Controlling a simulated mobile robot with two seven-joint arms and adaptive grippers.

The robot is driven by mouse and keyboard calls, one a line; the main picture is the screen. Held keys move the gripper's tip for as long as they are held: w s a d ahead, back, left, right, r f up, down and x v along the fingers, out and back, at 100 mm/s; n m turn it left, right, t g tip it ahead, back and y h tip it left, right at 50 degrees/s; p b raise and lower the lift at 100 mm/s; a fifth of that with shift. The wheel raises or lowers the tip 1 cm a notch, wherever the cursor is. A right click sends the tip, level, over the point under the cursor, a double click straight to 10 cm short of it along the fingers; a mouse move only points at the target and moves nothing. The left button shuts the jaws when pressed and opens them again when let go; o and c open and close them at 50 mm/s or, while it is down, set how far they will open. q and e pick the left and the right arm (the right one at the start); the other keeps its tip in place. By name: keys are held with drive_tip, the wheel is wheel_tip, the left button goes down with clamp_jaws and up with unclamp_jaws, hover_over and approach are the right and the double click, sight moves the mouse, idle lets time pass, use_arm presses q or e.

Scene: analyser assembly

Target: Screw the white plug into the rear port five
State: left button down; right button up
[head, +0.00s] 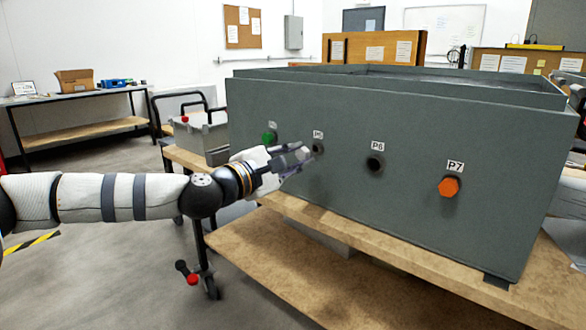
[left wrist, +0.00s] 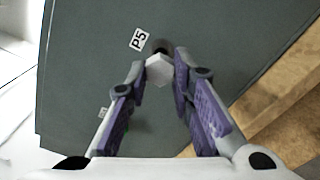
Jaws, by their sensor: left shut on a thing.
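The white plug (left wrist: 158,69) shows its hexagonal head between the fingertips of my left gripper (left wrist: 160,74) in the left wrist view. My left gripper is shut on it. The plug lines up with the dark port five (left wrist: 161,45) beside the P5 label (left wrist: 139,39); I cannot tell how far it is in the port. My right gripper is not in view.
On the same panel, a green plug (head: 269,138) sits left of port five. Open port P6 (head: 375,163) and an orange plug (head: 449,187) at P7 lie to the right. The box stands on a wooden bench (head: 290,255). A wheeled cart (head: 205,138) stands behind my left arm.

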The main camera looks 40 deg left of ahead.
use_arm(q)
drive_tip(key=n+b, duration=0.2)
drive_tip(key=n, duration=0.3)
drive_tip(key=n+b, duration=0.3)
drive_tip(key=n, duration=0.1)
drive_tip(key=w+n+b, duration=0.1)
drive_tip(key=n+b, duration=0.2)
drive_tip(key=n, duration=0.2)
drive_tip(key=shift+w+d+f+n, duration=0.1)
drive_tip(key=shift+f+n, duration=0.2)
drive_tip(key=shift+f, duration=0.1)
drive_tip(key=n+b, duration=0.1)
drive_tip(key=n, duration=0.1)
drive_tip(key=shift+w+r+n, duration=0.1)
drive_tip(key=shift+n, duration=0.2)
drive_tip(key=shift+r+n+b, duration=0.3)
drive_tip(key=shift+n+b, duration=0.1)
drive_tip(key=shift+n, duration=0.1)
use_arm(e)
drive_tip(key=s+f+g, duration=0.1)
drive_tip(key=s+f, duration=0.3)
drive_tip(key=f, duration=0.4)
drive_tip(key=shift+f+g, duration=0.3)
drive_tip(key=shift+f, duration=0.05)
use_arm(q)
drive_tip(key=shift+b, duration=0.3)
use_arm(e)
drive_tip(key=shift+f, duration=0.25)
